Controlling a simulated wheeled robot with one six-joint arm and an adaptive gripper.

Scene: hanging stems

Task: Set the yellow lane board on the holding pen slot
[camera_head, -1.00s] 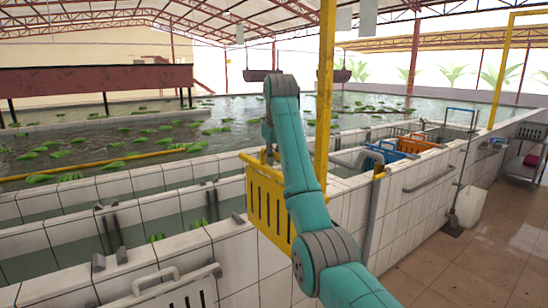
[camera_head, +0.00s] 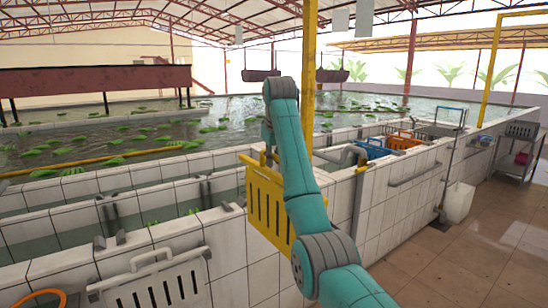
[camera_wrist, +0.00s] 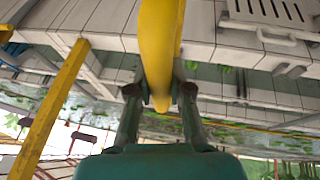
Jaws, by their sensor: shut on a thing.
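The yellow lane board (camera_head: 268,205), a slotted panel, hangs upright in my gripper (camera_head: 268,156), beside the tiled wall and apart from the floor. In the wrist view my gripper (camera_wrist: 160,96) has its two fingers closed on the board (camera_wrist: 160,45), which shows almost edge-on. Dark slot brackets stand on the tank walls, one pair (camera_head: 110,240) at the left front and others (camera_head: 204,198) further back. Which of them is the holding pen slot, I cannot tell. My arm hides part of the gripper and the wall behind.
A white slotted board with a handle (camera_head: 160,292) stands at the front left. A yellow post (camera_head: 309,80) rises just behind my arm. Blue (camera_head: 370,148) and orange (camera_head: 402,141) crates sit in the trough to the right.

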